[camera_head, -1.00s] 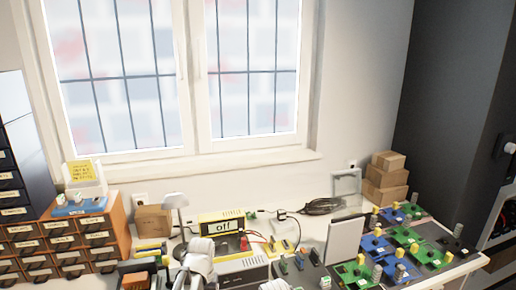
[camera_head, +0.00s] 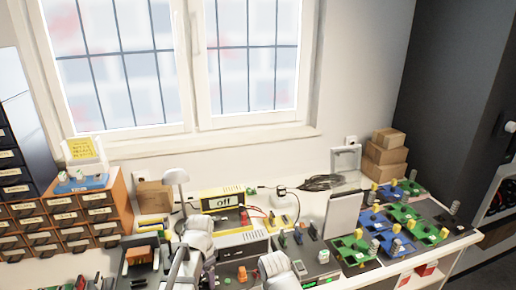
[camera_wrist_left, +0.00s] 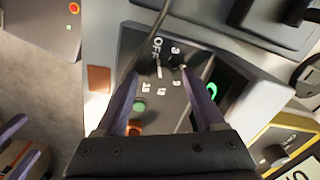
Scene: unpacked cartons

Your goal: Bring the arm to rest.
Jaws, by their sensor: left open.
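My left arm (camera_head: 198,236) comes in at the bottom of the head view, white and grey, in front of the bench equipment. My left gripper (camera_wrist_left: 161,100) shows in the left wrist view with its two dark fingers apart and nothing between them. Below the fingers is a dark panel (camera_wrist_left: 172,75) with an OFF marking, a dial and a green button. Whether the fingers touch it I cannot tell. A white link of my right arm (camera_head: 275,266) shows at the bottom of the head view; its gripper is not visible.
A yellow-framed unit (camera_head: 222,199) reading "Off" stands on the bench. An orange drawer cabinet (camera_head: 100,214) is at left. Green and blue circuit boards (camera_head: 402,212) cover the right side. Stacked cartons (camera_head: 385,155) stand at the back right. The bench is crowded.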

